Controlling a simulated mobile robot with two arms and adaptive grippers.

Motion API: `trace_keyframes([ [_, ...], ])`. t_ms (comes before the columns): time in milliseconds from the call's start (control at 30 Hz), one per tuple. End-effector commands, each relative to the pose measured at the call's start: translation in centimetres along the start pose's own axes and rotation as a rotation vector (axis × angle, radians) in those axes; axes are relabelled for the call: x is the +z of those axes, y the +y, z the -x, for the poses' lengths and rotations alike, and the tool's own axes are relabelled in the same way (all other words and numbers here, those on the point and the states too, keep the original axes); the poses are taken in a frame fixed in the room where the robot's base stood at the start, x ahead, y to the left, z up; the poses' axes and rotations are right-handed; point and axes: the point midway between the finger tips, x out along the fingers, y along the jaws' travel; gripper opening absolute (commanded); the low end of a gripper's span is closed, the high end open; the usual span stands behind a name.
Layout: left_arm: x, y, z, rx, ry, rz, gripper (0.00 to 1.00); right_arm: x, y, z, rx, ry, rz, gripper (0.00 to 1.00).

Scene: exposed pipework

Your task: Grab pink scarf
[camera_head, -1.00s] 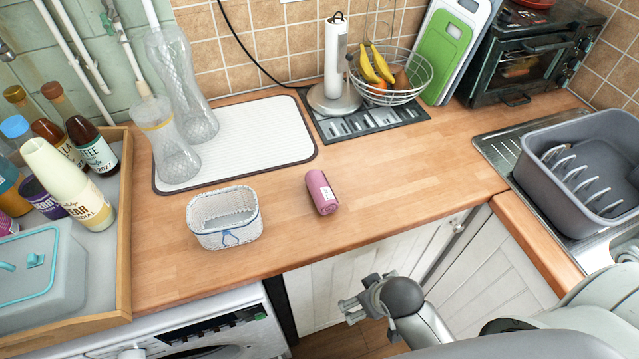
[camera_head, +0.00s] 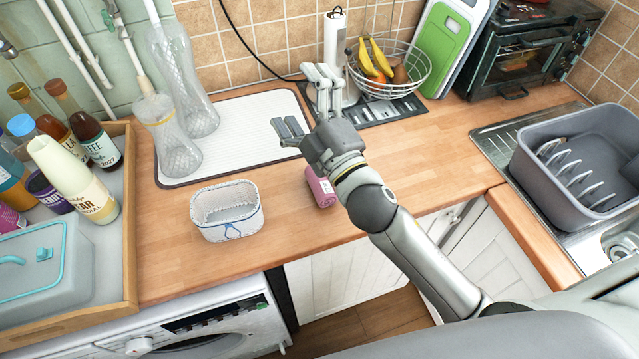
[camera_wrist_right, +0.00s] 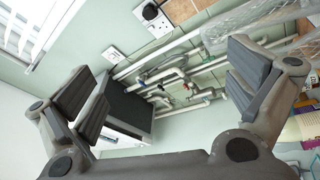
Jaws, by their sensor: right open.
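The pink scarf (camera_head: 319,188) is a small rolled bundle with a white label. It lies on the wooden counter in the head view, to the right of a white woven basket. My right gripper (camera_head: 307,104) is raised over the counter, beyond and above the scarf, and my right wrist hides part of the scarf's right side. The right gripper is open and empty, with its fingers wide apart in the right wrist view (camera_wrist_right: 165,85). The scarf does not show in the wrist view. My left gripper is not in view.
The woven basket (camera_head: 227,211) stands close left of the scarf. A paper towel holder (camera_head: 335,40) and fruit basket (camera_head: 389,72) stand behind. A grey dish rack (camera_head: 585,165) is at right. The counter right of my wrist is clear.

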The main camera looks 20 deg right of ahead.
Motion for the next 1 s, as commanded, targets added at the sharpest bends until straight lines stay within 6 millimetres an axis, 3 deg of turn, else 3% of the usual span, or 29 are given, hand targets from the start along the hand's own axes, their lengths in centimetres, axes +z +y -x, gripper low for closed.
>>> trace_keyframes([
  [133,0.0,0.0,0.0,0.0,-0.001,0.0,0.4,-7.1,2.1,-1.8,0.125,0.316,0.281,1.0],
  [300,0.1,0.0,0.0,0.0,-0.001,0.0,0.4,-14.2,1.1,-1.1,0.229,0.678,0.614,1.0],
  [400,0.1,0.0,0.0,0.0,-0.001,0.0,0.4,-16.9,-0.8,0.2,0.268,0.891,0.818,1.0],
  [533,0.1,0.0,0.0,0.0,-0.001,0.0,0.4,-18.1,-4.6,2.1,0.282,1.167,1.081,1.0],
  [667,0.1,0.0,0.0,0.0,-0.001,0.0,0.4,-16.4,-8.6,3.8,0.247,1.44,1.337,1.0],
  [767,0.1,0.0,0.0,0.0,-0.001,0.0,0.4,-13.2,-11.1,4.8,0.178,1.649,1.523,1.0],
  [900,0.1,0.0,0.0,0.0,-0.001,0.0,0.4,-6.5,-13.0,5.5,0.006,1.929,1.751,1.0],
  [1000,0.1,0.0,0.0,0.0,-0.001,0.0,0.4,-1.3,-12.7,5.6,-0.158,2.103,1.867,1.0],
])
